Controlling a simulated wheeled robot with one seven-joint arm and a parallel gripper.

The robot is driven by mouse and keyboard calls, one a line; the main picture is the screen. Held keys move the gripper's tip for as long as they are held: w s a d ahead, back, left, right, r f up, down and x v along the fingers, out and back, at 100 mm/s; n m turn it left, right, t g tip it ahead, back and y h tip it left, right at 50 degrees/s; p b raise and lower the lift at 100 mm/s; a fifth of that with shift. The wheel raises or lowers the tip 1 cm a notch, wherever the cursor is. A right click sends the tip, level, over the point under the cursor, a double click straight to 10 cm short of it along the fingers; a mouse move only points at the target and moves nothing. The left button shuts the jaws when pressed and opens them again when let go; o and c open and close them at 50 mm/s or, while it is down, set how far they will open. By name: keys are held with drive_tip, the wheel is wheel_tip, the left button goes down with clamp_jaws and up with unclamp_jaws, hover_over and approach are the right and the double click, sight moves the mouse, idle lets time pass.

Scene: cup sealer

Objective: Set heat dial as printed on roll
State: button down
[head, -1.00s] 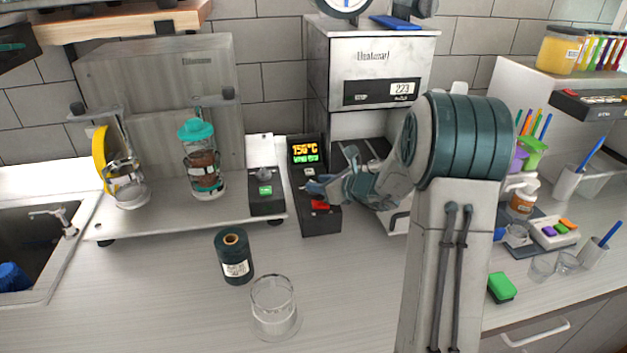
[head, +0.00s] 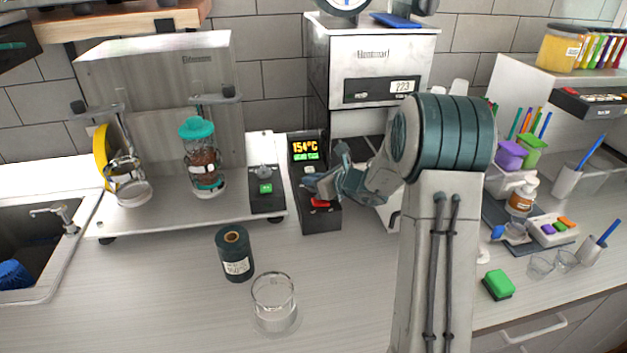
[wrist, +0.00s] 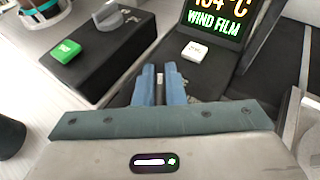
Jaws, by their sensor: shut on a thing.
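The heat control box (head: 320,220) is black and stands in front of the tall machine. Its display (head: 304,150) reads 154°C in the head view, with WIND FILM in green below in the wrist view (wrist: 216,22). My gripper (head: 308,186) is over this box, its blue fingers (wrist: 162,70) close together. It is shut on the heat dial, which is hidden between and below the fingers. The dark green roll (head: 232,247) stands upright on the counter, its white label (head: 238,268) facing the head camera; the print is too small to read surely.
Left of the heat box is another black box (wrist: 95,55) with a grey knob (wrist: 112,15) and green button (wrist: 66,50). A white button (wrist: 194,50) sits below the display. A clear glass (head: 274,300) stands in front of the roll. A red switch (head: 320,203) is near my gripper.

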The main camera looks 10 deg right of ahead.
drive_tip(key=shift+s+d+f+n+g, duration=0.1)
drive_tip(key=shift+f+n+g, duration=0.15)
drive_tip(key=shift+n+g, duration=0.05)
drive_tip(key=n+g+y+p, duration=0.2)
drive_tip(key=n+y, duration=0.1)
drive_tip(key=shift+g, duration=0.4)
drive_tip(key=shift+s+f+n+g+y+p, duration=0.1)
drive_tip(key=shift+n+g+y+p, duration=0.25)
drive_tip(key=shift+n+g, duration=0.5)
drive_tip(key=shift+s+f+n+g+y+p, duration=0.1)
drive_tip(key=shift+n+g+y+p, duration=0.05)
drive_tip(key=shift+n+g+y, duration=0.55)
drive_tip(key=c, duration=1.5)
unclamp_jaws()
drive_tip(key=shift+s, duration=0.1)
drive_tip(key=shift+o, duration=0.2)
drive_tip(key=shift+r, duration=0.1)
drive_tip(key=shift+d, duration=0.1)
